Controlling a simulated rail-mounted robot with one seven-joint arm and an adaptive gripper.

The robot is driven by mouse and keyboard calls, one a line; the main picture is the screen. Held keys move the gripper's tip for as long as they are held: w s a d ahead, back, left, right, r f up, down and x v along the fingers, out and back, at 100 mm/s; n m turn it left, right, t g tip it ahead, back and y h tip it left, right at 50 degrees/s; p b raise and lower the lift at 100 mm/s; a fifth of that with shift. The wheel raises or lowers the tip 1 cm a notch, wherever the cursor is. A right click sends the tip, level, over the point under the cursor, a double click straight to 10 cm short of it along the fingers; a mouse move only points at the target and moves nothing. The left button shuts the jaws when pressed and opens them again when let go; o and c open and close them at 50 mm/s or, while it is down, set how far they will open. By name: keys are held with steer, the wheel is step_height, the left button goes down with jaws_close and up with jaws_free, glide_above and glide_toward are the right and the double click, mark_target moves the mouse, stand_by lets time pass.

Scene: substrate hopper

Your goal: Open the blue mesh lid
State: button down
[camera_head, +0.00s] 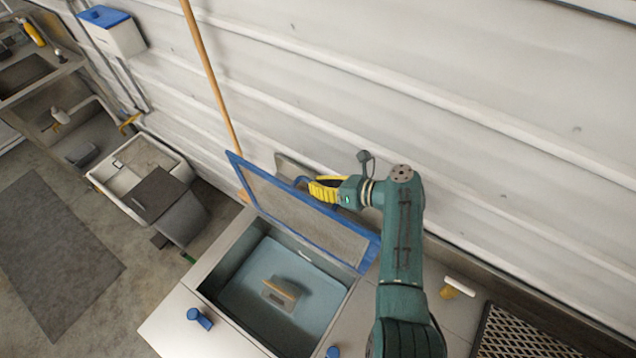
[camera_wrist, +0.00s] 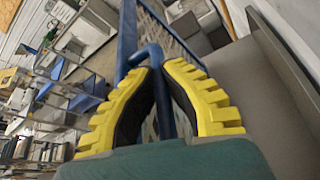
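The blue mesh lid (camera_head: 300,222) stands tilted up at the back edge of the hopper (camera_head: 225,262), leaving the hopper's opening uncovered. Its blue frame also shows in the wrist view (camera_wrist: 127,40). My gripper (camera_head: 308,185) is behind the raised lid near its upper edge, by the wall. In the wrist view, the yellow fingers of my gripper (camera_wrist: 160,68) close in on both sides of the lid's blue handle (camera_wrist: 148,52), and the gripper looks shut on it. Part of the handle is hidden between the fingers.
A tool with a wooden handle (camera_head: 283,288) lies inside the hopper. Blue knobs (camera_head: 199,317) stand on the front surface. A wooden pole (camera_head: 210,75) leans on the wall behind the lid. A white-handled brush (camera_head: 458,288) and a mesh tray (camera_head: 520,335) lie to the right.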

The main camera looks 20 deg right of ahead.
steer(key=shift+s+a+f, duration=0.15)
steer(key=shift+s+f, duration=0.05)
steer(key=shift+f, duration=0.35)
steer(key=c, duration=1.4)
jaws_free()
steer(key=shift+a, duration=0.1)
steer(key=shift+o, duration=0.2)
steer(key=shift+d+r, duration=0.2)
steer(key=shift+r, duration=0.1)
steer(key=v, duration=1.1)
steer(key=shift+s+d, duration=0.2)
steer(key=shift+s, duration=0.05)
steer(key=shift+r, duration=0.1)
